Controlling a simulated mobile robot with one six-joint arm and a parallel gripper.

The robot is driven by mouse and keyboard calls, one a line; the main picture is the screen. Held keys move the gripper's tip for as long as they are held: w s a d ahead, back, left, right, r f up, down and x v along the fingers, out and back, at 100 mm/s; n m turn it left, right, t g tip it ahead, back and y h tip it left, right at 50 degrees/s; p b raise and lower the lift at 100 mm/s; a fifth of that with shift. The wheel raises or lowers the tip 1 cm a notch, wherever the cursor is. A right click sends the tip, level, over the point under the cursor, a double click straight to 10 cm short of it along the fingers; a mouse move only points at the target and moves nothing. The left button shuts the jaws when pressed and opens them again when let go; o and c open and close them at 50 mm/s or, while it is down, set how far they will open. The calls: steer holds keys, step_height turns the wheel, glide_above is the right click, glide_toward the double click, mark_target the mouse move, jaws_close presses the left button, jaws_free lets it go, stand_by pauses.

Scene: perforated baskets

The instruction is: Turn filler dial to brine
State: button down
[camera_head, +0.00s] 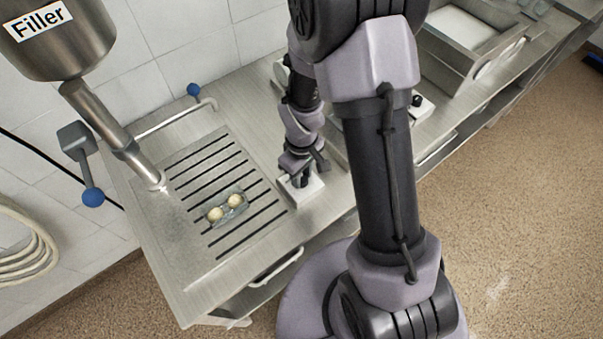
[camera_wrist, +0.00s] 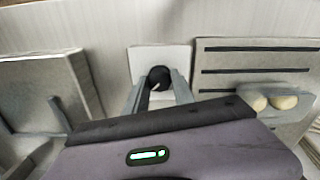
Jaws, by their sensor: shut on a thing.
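The filler (camera_head: 62,45) is a metal hopper labelled "Filler" at the upper left of the head view, with a spout running down to the counter. A white dial box (camera_head: 310,190) sits on the counter beside the slotted drain plate. Its round black dial (camera_wrist: 159,77) with a pale pointer mark shows in the wrist view. My gripper (camera_wrist: 158,90) is shut on the black dial, one finger on each side. In the head view my gripper (camera_head: 300,178) reaches down onto the box and hides most of the dial. I cannot read any brine marking.
A small clear tray with two pale round balls (camera_head: 235,200) lies on the slotted drain plate (camera_head: 190,243). A blue-knobbed lever (camera_head: 92,196) is at the left, and another blue knob (camera_head: 194,90) behind. A metal basin (camera_head: 455,50) and a second white dial box (camera_head: 424,108) stand further right.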

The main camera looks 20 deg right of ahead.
steer(key=shift+f+m, duration=0.1)
steer(key=shift+m, duration=0.2)
steer(key=m+b, duration=0.2)
steer(key=m, duration=0.1)
steer(key=m+b, duration=0.3)
steer(key=m, duration=0.2)
steer(key=m+b, duration=0.2)
steer(key=m, duration=0.3)
steer(key=shift+m, duration=0.4)
steer(key=shift+m+b, duration=1)
steer(key=shift+m, duration=0.7)
steer(key=c, duration=1.1)
jaws_free()
steer(key=shift+o, duration=0.2)
